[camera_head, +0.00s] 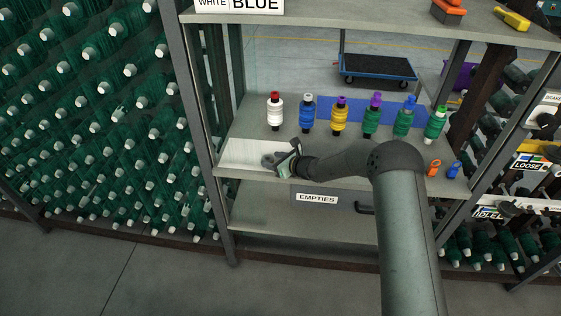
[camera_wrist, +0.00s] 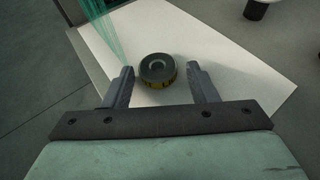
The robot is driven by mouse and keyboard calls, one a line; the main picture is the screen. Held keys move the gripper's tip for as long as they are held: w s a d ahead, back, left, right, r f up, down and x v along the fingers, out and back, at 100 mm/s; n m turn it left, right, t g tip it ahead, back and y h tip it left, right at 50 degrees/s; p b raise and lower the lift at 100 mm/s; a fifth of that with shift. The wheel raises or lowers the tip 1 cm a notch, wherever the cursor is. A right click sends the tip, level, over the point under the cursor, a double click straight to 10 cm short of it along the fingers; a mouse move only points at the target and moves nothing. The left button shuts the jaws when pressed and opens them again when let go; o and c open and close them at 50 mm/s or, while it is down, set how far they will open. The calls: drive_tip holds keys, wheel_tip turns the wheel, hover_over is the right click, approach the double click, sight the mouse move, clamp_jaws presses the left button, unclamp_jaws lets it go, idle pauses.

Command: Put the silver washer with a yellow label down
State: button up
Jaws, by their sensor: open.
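The washer (camera_wrist: 157,70) is a small thick grey ring with a central hole and a yellow band with dark lettering around its side. It lies flat on a white sheet (camera_wrist: 200,50) on the shelf, between the two fingers of my gripper (camera_wrist: 159,85). Small gaps show on both sides, so the fingers stand open around it without gripping. In the head view my gripper (camera_head: 268,160) is low over the white sheet (camera_head: 245,152) at the left front of the middle shelf. The washer is hard to make out there.
Several thread spools stand in a row behind, from a white one with a red top (camera_head: 275,112) to a green one (camera_head: 435,124). Orange snips (camera_head: 434,167) and a blue item (camera_head: 454,170) lie at the right. An "EMPTIES" drawer (camera_head: 335,199) is below. A shelf post (camera_head: 197,120) stands left.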

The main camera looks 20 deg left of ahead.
drive_tip(key=b+v, duration=0.3)
drive_tip(key=v, duration=0.9)
drive_tip(key=s+d+r+n+g+h, duration=0.25)
drive_tip(key=s+d+r+n, duration=0.35)
drive_tip(key=s, duration=0.3)
drive_tip(key=s+d+r+n+g+h, duration=0.25)
drive_tip(key=s+d+r+n, duration=0.2)
drive_tip(key=s+n, duration=0.4)
drive_tip(key=s+d+r+n+h, duration=0.1)
drive_tip(key=s+d+n+h, duration=0.2)
drive_tip(key=s+d, duration=0.6)
drive_tip(key=s+d+r+n+h, duration=0.2)
drive_tip(key=s+d+n+h, duration=0.2)
drive_tip(key=s+d, duration=0.6)
drive_tip(key=shift+s+d+r+n, duration=0.25)
drive_tip(key=shift+s+n, duration=0.2)
drive_tip(key=shift+n, duration=0.4)
